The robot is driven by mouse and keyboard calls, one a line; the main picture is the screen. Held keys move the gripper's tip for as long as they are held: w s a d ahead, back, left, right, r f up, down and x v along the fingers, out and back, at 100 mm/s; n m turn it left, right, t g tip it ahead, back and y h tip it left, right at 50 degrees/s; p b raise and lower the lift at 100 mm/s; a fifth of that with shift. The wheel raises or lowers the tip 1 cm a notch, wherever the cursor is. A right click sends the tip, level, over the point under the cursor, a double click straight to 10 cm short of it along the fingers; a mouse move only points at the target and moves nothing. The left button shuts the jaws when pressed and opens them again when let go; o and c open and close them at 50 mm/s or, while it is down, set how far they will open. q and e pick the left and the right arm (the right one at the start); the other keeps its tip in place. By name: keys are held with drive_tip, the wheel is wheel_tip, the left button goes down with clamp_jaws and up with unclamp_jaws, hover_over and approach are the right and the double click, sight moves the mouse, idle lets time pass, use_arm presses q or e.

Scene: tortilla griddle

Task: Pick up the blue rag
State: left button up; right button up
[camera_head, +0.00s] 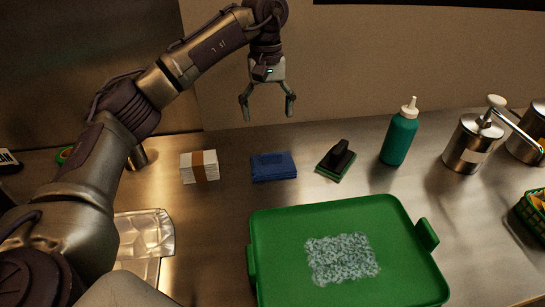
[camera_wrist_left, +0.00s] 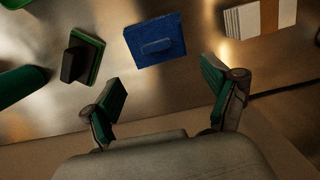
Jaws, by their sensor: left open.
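The blue rag (camera_head: 273,166) lies folded and flat on the steel counter, between a white stack and a scrubber. In the left wrist view the blue rag (camera_wrist_left: 155,40) is at the top middle, beyond the fingertips. My left gripper (camera_head: 268,108) hangs above and behind the rag, pointing down, with its two fingers spread and nothing between them. The left wrist view also shows my left gripper (camera_wrist_left: 164,85) open, with green pads on its fingers. My right gripper is not in view.
A white stack with a brown band (camera_head: 200,167) is left of the rag, a black-handled green scrubber (camera_head: 336,160) right. A green tray (camera_head: 290,217) is in front. A teal bottle (camera_head: 400,137) and metal pump dispenser (camera_head: 470,142) stand farther right. A wall (camera_head: 350,60) is behind.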

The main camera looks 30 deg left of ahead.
sight(272, 155)
use_arm(q)
drive_tip(key=f, duration=0.4)
drive_tip(key=s+f, duration=0.1)
drive_tip(key=f, duration=0.1)
drive_tip(key=shift+d+f+b, duration=0.3)
drive_tip(key=shift+f+b, duration=0.1)
drive_tip(key=shift+s+d+f+p, duration=0.1)
drive_tip(key=shift+d+f+p, duration=0.1)
drive_tip(key=shift+f, duration=0.65)
drive_tip(key=shift+d+f+p, duration=0.15)
drive_tip(key=shift+d+f, duration=0.05)
drive_tip(key=shift+f, duration=0.7)
drive_tip(key=shift+s+d+f+p, duration=0.1)
drive_tip(key=shift+d+f+p, duration=0.1)
drive_tip(key=shift+f, duration=0.65)
drive_tip(key=c, duration=1.1)
drive_tip(key=shift+r, duration=0.1)
drive_tip(key=shift+c, duration=0.2)
